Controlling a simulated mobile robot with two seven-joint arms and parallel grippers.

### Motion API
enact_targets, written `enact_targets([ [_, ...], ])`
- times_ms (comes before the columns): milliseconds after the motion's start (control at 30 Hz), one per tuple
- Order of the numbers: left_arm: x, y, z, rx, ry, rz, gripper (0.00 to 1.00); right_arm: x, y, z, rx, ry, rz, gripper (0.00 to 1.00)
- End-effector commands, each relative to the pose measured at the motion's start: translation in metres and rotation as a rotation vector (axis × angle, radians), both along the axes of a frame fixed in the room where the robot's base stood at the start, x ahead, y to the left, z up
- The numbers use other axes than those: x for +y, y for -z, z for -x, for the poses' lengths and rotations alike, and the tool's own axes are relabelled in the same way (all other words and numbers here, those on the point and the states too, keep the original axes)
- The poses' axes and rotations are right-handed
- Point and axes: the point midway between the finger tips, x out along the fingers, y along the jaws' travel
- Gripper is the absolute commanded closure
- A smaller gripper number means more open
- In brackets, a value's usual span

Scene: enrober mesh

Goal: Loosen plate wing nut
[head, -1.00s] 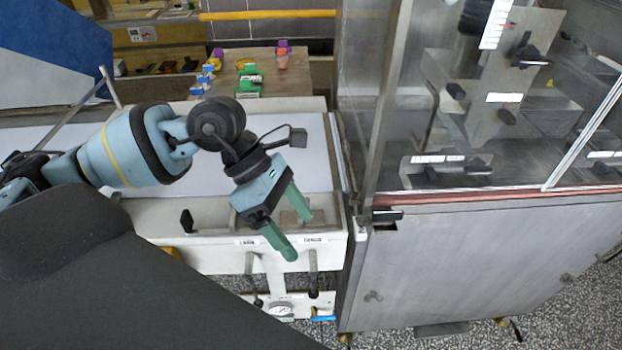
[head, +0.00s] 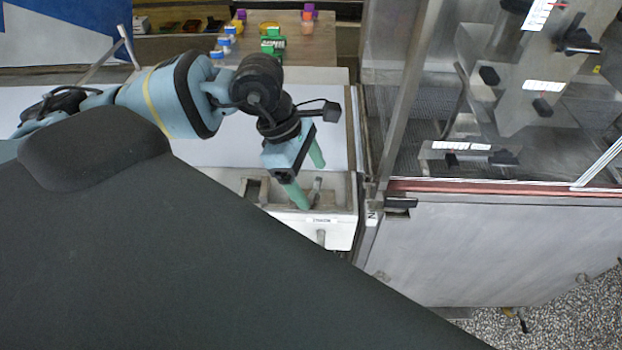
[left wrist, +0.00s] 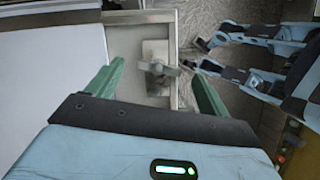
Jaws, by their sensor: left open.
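My left gripper (head: 311,185) is open, its two green fingers pointing down over the recess in the front of the white-topped machine. In the left wrist view, the plate wing nut (left wrist: 160,69), a small grey metal piece with a wing sticking out to the right, lies between the spread fingers (left wrist: 159,70). It sits on a small pale plate (left wrist: 154,48) in the recess. Neither finger visibly touches the nut. In the head view the fingers partly hide this spot. My right gripper cannot be made out.
A steel cabinet with a clear guard (head: 500,240) stands close on the right. The white bed (head: 215,150) lies behind the gripper. Small coloured containers (head: 272,45) stand on a wooden table beyond. A large dark surface covers the lower left.

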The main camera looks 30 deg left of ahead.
Motion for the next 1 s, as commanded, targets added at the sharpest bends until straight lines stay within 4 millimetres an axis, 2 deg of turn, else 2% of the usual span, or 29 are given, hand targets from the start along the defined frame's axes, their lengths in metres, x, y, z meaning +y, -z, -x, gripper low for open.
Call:
enact_targets([
  [200,-0.006,0.014,-0.001,0.001,0.0,0.001,0.2,0.0,-0.001,-0.001,-0.002,-0.001,0.0,0.2],
  [467,-0.006,0.015,-0.001,0.001,0.0,0.001,0.2,0.0,-0.001,-0.001,-0.002,-0.001,0.0,0.2],
  [800,-0.006,0.015,-0.001,0.001,0.0,0.001,0.63,0.0,-0.001,-0.001,-0.002,-0.001,0.0,0.2],
  [1000,-0.006,0.013,-0.001,-0.002,-0.041,0.0,0.65,0.0,-0.005,-0.005,-0.014,0.0,0.001,0.2],
])
